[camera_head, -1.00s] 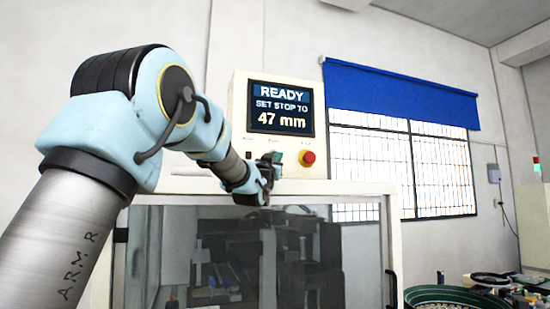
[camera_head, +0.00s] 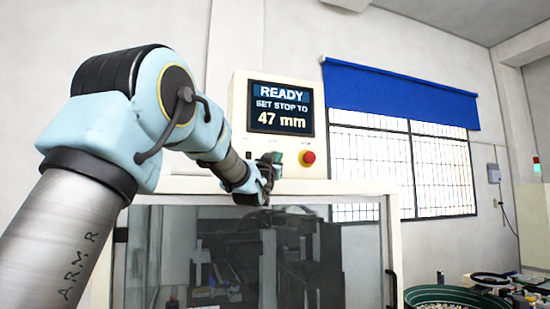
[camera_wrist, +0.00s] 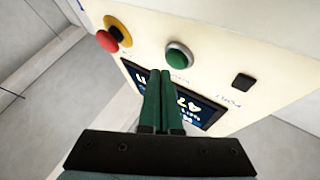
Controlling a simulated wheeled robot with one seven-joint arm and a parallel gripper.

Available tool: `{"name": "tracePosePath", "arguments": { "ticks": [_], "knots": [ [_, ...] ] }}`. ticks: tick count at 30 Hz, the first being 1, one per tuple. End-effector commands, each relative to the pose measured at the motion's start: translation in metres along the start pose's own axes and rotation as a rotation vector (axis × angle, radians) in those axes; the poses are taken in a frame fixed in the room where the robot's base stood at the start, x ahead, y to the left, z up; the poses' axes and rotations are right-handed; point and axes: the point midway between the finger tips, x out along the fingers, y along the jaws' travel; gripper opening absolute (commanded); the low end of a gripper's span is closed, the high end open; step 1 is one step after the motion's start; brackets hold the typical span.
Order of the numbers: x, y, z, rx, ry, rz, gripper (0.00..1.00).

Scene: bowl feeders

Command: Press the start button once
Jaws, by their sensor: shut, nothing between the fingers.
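The control panel (camera_head: 240,125) has a screen (camera_head: 281,107) reading "READY SET STOP TO 47 mm". In the wrist view, a round green button (camera_wrist: 178,58) with a pale collar sits on the panel between a red mushroom button (camera_wrist: 108,40) and a small black control (camera_wrist: 243,82). My gripper (camera_wrist: 160,74) is shut and empty, its green fingers together. The fingertips appear just short of the green button in that picture; contact cannot be told. In the head view my gripper (camera_head: 274,158) is in front of the panel's lower middle and hides the green button.
The red mushroom button (camera_head: 308,157) on its yellow base is to the right of my gripper in the head view. A framed enclosure with a dark window (camera_head: 270,255) stands below the panel. A green bowl feeder (camera_head: 455,298) is at lower right.

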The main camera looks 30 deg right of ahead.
Motion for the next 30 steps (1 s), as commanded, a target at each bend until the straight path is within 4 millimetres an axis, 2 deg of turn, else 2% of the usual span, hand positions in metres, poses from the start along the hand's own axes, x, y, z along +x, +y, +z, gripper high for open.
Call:
{"name": "tracePosePath", "arguments": {
  "ticks": [30],
  "knots": [
    [0.0086, -0.0063, 0.0063, 0.0, 0.0, 0.0, 0.0]
  ]
}}
